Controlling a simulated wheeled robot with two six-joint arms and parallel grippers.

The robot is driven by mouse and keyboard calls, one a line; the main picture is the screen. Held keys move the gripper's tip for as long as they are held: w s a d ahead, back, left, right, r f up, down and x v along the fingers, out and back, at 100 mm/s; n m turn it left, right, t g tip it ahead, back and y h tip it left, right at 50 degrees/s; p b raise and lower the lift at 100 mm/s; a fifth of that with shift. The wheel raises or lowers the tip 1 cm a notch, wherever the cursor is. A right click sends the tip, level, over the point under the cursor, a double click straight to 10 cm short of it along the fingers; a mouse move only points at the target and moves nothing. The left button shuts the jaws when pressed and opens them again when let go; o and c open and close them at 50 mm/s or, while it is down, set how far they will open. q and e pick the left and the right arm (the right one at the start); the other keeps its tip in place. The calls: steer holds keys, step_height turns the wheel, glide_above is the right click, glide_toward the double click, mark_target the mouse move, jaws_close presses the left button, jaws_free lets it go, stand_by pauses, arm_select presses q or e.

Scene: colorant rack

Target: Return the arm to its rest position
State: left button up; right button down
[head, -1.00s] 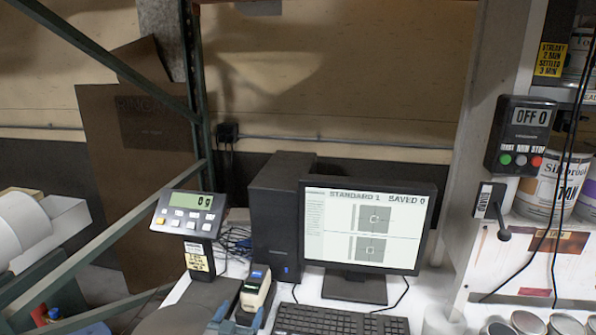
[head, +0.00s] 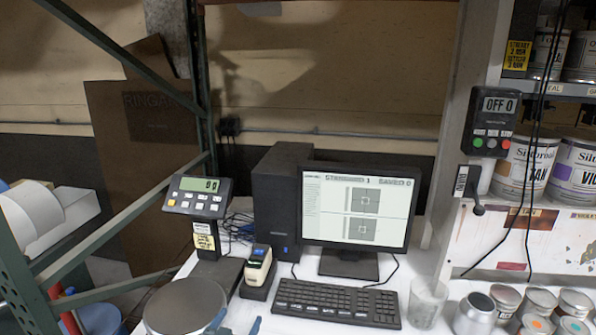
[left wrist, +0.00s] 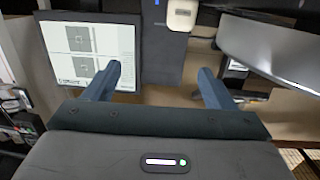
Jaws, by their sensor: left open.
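My left gripper (left wrist: 160,80) shows in the left wrist view with its two blue-grey fingers wide apart and nothing between them. In the head view only a small tip of it (head: 254,326) shows at the bottom edge, in front of the handheld device on its dark base (head: 258,270). The rest of the left arm is out of that picture. My right gripper is in neither view.
A monitor (head: 355,212), dark computer tower (head: 278,205) and keyboard (head: 335,302) stand on the white table. A scale display (head: 198,198) and round grey plate (head: 185,306) are left. Cans (head: 525,165) fill the right shelf; a clear cup (head: 427,303) stands before it.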

arm_select(q)
steer(key=s+a+f+m+g, duration=0.1)
steer(key=s+a+f+g, duration=0.2)
steer(key=s, duration=0.6)
steer(key=s+a+f+g, duration=0.1)
steer(key=s+f+g, duration=0.3)
steer(key=s, duration=0.5)
steer(key=s+a+r+n+g+y, duration=0.1)
steer(key=s+a+g+y, duration=0.25)
steer(key=s, duration=0.65)
steer(key=s+a+r+n+g+y, duration=0.1)
steer(key=s+a+n+g+y, duration=0.3)
steer(key=s, duration=0.6)
steer(key=a+f+m+h+b, duration=0.25)
steer(key=f+b, duration=0.45)
steer(key=f, duration=3.1)
steer(key=s+a+f+b, duration=0.1)
steer(key=s+f+b, duration=0.2)
steer(key=s+f, duration=0.5)
steer(key=s+a+f+b, duration=0.1)
steer(key=s+f+b, duration=0.2)
steer(key=s+f, duration=0.6)
step_height(320, 180, down, 8)
steer(key=shift+s+f+n+g+b, duration=0.15)
steer(key=shift+s+n+g+b, duration=0.05)
steer(key=shift+n+g+b, duration=0.2)
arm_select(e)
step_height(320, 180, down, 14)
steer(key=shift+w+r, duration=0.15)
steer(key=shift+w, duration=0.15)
